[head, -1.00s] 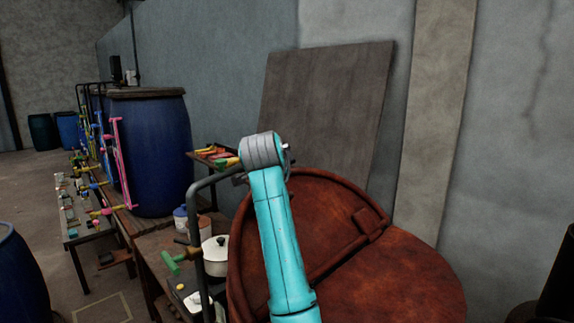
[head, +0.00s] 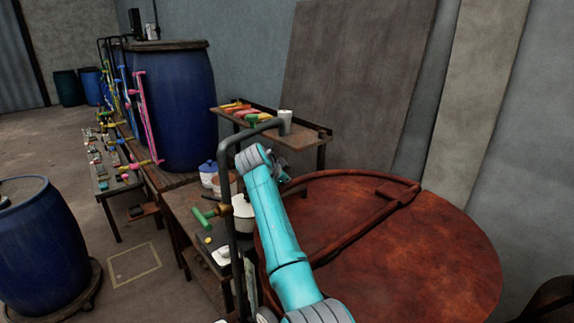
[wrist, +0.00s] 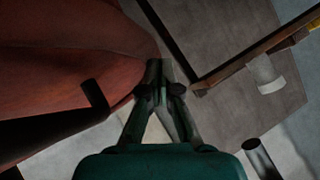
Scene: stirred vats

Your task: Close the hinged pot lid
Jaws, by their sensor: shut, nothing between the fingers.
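The large round red-brown pot cover (head: 430,250) fills the lower right of the head view. Its hinged lid section (head: 345,205) lies on the left side of a raised hinge bar, partly hidden by my arm; it looks low, but I cannot tell whether it is fully down. In the wrist view a red-brown curved surface (wrist: 75,45) fills the upper left. My gripper (head: 281,172) is at the lid's far left rim in the head view. In the wrist view its fingertips (wrist: 160,68) are together and empty, close to the red edge; contact is unclear.
A dark bent pipe (head: 229,190) stands left of my arm. Behind it a bench holds a white pot (head: 243,214) and a green-handled valve (head: 204,218). A small shelf (head: 300,136) with a white cup (head: 285,121) stands beyond my gripper. Blue barrels (head: 178,105) stand left.

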